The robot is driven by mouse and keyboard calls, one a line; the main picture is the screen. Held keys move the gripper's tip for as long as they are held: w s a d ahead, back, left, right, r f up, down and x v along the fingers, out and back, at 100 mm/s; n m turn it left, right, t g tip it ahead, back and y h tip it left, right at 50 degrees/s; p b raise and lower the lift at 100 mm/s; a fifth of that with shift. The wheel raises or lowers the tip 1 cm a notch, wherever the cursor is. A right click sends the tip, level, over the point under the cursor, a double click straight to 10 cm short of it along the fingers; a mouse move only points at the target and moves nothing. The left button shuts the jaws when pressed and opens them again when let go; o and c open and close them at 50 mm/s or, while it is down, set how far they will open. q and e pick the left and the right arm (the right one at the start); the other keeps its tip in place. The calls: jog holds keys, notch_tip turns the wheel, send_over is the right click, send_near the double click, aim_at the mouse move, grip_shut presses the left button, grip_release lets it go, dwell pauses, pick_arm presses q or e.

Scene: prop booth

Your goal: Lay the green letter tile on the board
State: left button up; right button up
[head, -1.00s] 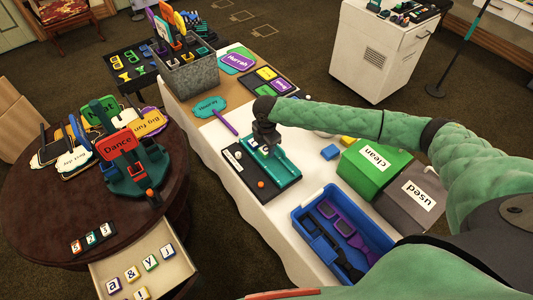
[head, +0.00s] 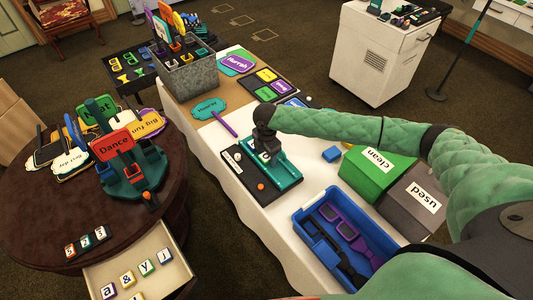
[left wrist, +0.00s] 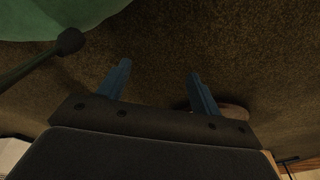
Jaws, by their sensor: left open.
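A letter tile with a green edge (head: 146,267), marked "y", lies in the open drawer of the round table, in a row with other letter tiles. A black board (head: 238,168) with a white piece and an orange ball lies on the white-covered table, beside a teal slab (head: 284,178); I cannot tell which is the task's board. My right gripper (head: 266,156) points down at the teal slab, with a small white patch by its fingertips. Whether it holds anything is unclear. My left gripper (left wrist: 157,82) is open and empty above brown carpet in the left wrist view.
Sign props, including "Dance" (head: 113,145), crowd the round table. A grey prop box (head: 187,75) stands at the back.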

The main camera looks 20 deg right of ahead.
aim_at(267, 156)
jog(key=shift+r+p, duration=0.3)
jog(key=shift+r, duration=0.15)
notch_tip(267, 156, up, 5)
jog(key=p, duration=0.4)
jog(key=shift+f, duration=0.1)
pick_arm(q)
jog(key=s+a+p, duration=0.2)
jog(key=s, duration=0.6)
jog(key=s+a+g+p, duration=0.1)
jog(key=s+p, duration=0.2)
jog(key=s, duration=0.6)
jog(key=shift+a+p, duration=0.35)
pick_arm(e)
notch_tip(267, 156, up, 7)
jog(key=shift+f, duration=0.2)
pick_arm(q)
jog(key=shift+s+r, duration=0.1)
